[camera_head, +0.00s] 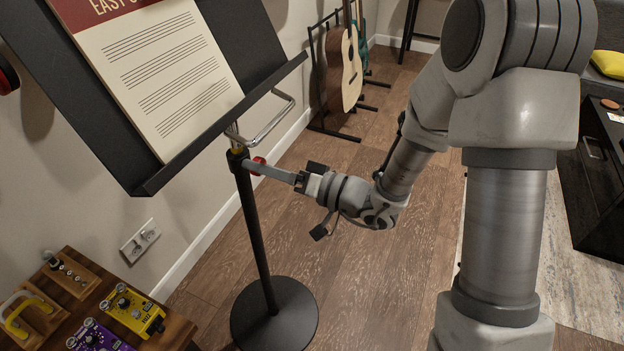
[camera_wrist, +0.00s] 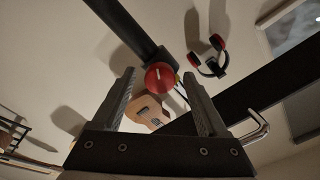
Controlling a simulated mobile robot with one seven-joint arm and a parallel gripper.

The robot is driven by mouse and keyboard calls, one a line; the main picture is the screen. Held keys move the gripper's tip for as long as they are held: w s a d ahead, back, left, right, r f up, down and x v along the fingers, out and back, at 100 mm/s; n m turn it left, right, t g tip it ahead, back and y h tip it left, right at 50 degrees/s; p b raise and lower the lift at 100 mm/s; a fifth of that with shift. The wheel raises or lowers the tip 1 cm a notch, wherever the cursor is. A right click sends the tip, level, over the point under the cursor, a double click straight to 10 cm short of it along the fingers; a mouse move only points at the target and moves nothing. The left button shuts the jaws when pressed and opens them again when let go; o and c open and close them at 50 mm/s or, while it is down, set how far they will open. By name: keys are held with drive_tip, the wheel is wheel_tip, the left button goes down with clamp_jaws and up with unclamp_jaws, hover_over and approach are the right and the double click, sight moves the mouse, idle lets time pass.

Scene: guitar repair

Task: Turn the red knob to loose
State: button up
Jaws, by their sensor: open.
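The red knob (camera_head: 258,164) sits on the side of the music stand's black post (camera_head: 250,215), just below the chrome bracket. In the wrist view the red knob (camera_wrist: 159,77) faces the camera, with a pale line mark on its face. My gripper (camera_head: 251,166) reaches in from the right at knob height, and its finger partly covers the knob in the head view. In the wrist view my gripper (camera_wrist: 160,88) is open, with one finger on each side of the knob and visible gaps to it. Contact does not show.
The music stand (camera_head: 225,115) holds a sheet music book (camera_head: 165,75) above my gripper. Its round base (camera_head: 275,315) is on the wood floor. A wooden table with pedals (camera_head: 132,308) is at lower left. Guitars (camera_head: 343,65) stand behind. Red-black headphones (camera_wrist: 210,57) hang on the wall.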

drive_tip(key=p+v, duration=0.2)
drive_tip(key=v, duration=1.5)
drive_tip(key=shift+s+d, duration=0.15)
drive_tip(key=s+r+g+h, duration=0.4)
drive_tip(key=s+g+h, duration=0.5)
drive_tip(key=s, duration=0.5)
drive_tip(key=w+d+r+m+t+h, duration=0.2)
drive_tip(key=d+r+m+t+h, duration=0.2)
drive_tip(key=d+r+t+h, duration=0.35)
wheel_tip(320, 180, up, 26)
drive_tip(key=d+p, duration=0.1)
drive_tip(key=p, duration=2.5)
drive_tip(key=shift+w, duration=0.15)
